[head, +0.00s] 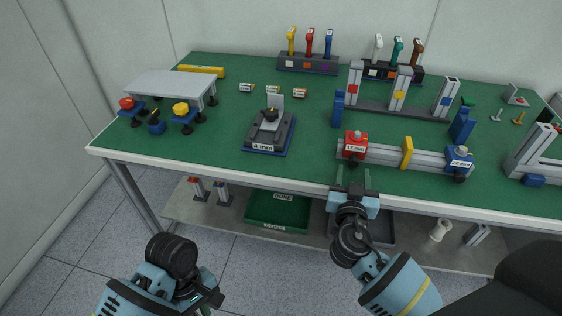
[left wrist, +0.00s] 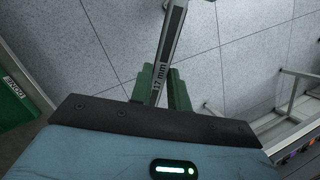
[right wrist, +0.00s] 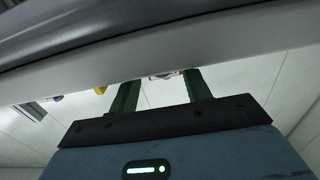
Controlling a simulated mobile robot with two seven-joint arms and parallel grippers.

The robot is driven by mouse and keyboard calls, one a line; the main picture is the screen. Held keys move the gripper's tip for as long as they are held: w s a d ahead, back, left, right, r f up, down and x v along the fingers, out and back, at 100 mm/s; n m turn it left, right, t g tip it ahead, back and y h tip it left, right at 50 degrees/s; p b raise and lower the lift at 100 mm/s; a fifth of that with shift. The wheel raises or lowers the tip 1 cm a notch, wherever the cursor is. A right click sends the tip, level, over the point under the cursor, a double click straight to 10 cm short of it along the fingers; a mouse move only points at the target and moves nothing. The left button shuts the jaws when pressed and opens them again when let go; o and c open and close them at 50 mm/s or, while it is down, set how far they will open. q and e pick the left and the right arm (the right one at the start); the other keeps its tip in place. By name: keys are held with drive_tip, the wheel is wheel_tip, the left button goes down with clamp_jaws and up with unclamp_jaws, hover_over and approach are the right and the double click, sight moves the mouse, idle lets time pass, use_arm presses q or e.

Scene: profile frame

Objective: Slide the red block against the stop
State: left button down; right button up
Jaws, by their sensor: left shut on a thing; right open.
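The red block (head: 355,145), with a white size label, sits at the left end of a grey profile rail (head: 385,155) near the table's front edge. A yellow upright plate (head: 407,152) stands mid-rail, and a blue block (head: 459,158) labelled 22 mm sits at the right end. Which part is the stop is not clear. My right gripper (head: 353,183) is open and empty, just off the table edge below the red block; a red bit shows between its fingers in the right wrist view (right wrist: 163,76). My left gripper (left wrist: 162,88) is shut on a grey bar (left wrist: 172,45) marked 17 mm, away from the table.
The green table (head: 225,115) carries a small grey bench (head: 170,84), a 4 mm fixture (head: 268,135), colored-handled tools in racks (head: 308,62) and an upright profile frame (head: 400,105). A lower shelf holds a green bin (head: 278,212). The table's front edge is close to my right gripper.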

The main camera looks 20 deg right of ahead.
drive_tip(key=shift+x, duration=1.05)
drive_tip(key=shift+c, duration=0.5)
clamp_jaws()
